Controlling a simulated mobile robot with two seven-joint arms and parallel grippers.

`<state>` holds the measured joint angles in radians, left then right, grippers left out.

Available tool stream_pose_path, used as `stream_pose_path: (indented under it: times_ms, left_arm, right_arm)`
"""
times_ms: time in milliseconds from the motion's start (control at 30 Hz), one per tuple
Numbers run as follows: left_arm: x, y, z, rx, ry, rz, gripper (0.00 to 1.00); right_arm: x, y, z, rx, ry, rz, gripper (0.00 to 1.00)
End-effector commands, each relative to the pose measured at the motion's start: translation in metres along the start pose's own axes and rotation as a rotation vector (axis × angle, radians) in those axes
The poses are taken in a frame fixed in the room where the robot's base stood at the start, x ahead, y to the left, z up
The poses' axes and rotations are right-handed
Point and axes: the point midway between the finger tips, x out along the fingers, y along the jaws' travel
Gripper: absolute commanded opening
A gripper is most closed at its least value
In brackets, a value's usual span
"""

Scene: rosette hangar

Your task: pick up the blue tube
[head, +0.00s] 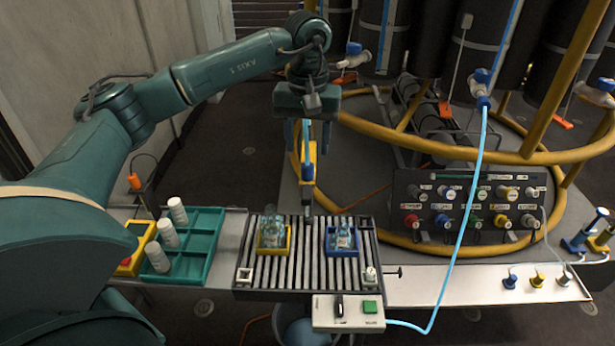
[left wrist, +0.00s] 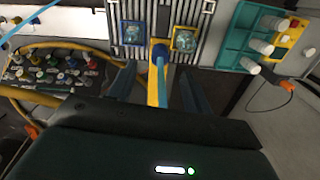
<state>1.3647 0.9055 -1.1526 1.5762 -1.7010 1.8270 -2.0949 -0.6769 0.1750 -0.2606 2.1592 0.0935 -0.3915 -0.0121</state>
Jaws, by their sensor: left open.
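My left gripper (head: 307,145) hangs fingers-down above the back of the slatted conveyor, and its fingers are apart. Between the fingers is a light blue tube (head: 307,130) beside a yellow piece with a blue collar below. In the left wrist view the blue tube (left wrist: 161,82) runs between the open fingers, with a gap on both sides; contact cannot be made out. Another long light blue hose (head: 471,200) hangs from a blue fitting on the right and curves to a white control box (head: 348,312). My right gripper is not in view.
The conveyor (head: 313,270) carries a yellow tray (head: 261,251) and a blue tray (head: 329,250) with clear contents. A green rack (head: 208,238) with white cylinders stands left. A connector panel (head: 470,207), yellow rails (head: 450,150) and dark tanks crowd the back right.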

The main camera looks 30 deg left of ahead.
Motion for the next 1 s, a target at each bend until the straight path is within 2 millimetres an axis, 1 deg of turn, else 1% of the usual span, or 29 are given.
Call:
stream_pose_path:
  times_ms: [167,267,400,500,600,767,867,1000]
  left_arm:
    - [0.012,0.000,0.001,0.000,-0.001,0.000,0.50]
    - [0.024,0.000,0.002,0.001,-0.002,-0.001,0.50]
    - [0.046,0.000,0.004,0.001,-0.003,0.000,0.50]
    - [0.056,0.000,0.003,0.000,0.000,0.001,0.50]
    - [0.060,0.000,0.003,0.000,0.000,0.001,0.50]
    - [0.061,0.001,0.003,0.000,0.001,0.002,0.50]
    - [0.060,0.001,0.003,0.000,0.001,0.002,0.43]
    - [0.060,0.001,0.003,0.000,0.001,0.002,0.32]
  right_arm:
    - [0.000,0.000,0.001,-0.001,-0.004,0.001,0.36]
    - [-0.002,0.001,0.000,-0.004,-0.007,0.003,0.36]
    - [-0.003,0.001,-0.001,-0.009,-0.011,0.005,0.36]
    - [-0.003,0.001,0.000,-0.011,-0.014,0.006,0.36]
    - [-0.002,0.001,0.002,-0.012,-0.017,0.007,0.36]
    - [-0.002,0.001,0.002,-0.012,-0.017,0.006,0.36]
    - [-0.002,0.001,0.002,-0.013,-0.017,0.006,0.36]
    - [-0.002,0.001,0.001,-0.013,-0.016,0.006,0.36]
